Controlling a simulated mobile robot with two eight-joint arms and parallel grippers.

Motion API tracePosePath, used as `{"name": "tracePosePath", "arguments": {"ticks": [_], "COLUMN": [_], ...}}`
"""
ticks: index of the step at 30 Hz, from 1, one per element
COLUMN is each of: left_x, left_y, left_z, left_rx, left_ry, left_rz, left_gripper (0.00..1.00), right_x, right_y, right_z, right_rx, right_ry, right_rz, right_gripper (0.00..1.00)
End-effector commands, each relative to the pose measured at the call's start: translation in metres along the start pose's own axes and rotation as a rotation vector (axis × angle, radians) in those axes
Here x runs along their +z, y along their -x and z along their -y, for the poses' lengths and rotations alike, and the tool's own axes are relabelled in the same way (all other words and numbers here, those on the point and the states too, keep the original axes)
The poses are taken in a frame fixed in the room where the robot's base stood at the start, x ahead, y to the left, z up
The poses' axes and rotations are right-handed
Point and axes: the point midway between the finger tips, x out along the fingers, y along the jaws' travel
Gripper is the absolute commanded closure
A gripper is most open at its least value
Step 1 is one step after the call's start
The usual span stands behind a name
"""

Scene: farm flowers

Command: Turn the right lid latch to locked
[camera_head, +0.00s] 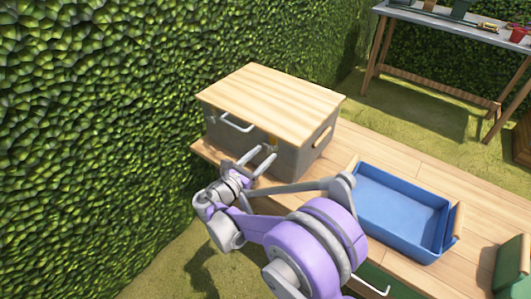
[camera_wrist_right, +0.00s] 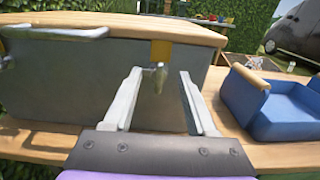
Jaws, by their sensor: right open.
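A grey box (camera_head: 301,160) with a light wooden lid (camera_head: 270,100) stands on the wooden table; the lid lies closed on it. The right lid latch (camera_wrist_right: 157,76) is a small metal piece below a yellow plate (camera_wrist_right: 161,50) on the box front, pointing roughly downward. My right gripper (camera_head: 257,153) is at the box front. In the right wrist view, my right gripper (camera_wrist_right: 160,76) is open, with the latch showing between its fingertips; contact cannot be told. Another metal fitting (camera_wrist_right: 6,62) shows at the box's left. My left gripper is out of view.
A metal handle (camera_head: 236,123) sticks out from the box front, left of the latch. A blue tray (camera_head: 402,208) stands right of the box, and a green container (camera_head: 512,268) is at the far right. A hedge (camera_head: 100,130) rises on the left.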

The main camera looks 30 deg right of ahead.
Motion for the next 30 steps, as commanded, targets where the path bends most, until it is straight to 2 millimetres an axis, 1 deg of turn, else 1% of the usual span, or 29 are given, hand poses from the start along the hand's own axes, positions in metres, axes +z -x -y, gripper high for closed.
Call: {"name": "tracePosePath", "arguments": {"ticks": [1,3,6,15,17,18,25,30], "left_x": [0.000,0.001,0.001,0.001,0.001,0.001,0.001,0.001], "left_y": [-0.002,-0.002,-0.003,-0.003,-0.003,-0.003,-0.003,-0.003], "left_z": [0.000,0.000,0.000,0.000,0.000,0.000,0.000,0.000], "left_rx": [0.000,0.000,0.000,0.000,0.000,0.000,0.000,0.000], "left_ry": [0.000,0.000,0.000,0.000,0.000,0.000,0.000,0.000], "left_rz": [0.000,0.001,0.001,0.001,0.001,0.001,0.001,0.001], "left_gripper": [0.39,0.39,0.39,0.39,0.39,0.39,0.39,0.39], "right_x": [-0.001,0.000,0.000,0.000,0.000,0.000,0.000,0.000], "right_y": [-0.007,-0.015,-0.020,-0.022,-0.022,-0.022,-0.022,-0.022], "right_z": [0.000,0.000,0.000,0.000,0.000,0.000,0.000,0.000], "right_rx": [-0.002,-0.001,0.000,0.001,0.001,0.001,0.001,0.001], "right_ry": [0.000,0.000,0.000,-0.001,-0.001,-0.001,-0.001,-0.001], "right_rz": [0.000,0.000,0.000,-0.001,-0.001,-0.001,-0.001,-0.001], "right_gripper": [0.43,0.43,0.43,0.43,0.52,0.59,1.00,1.00]}}
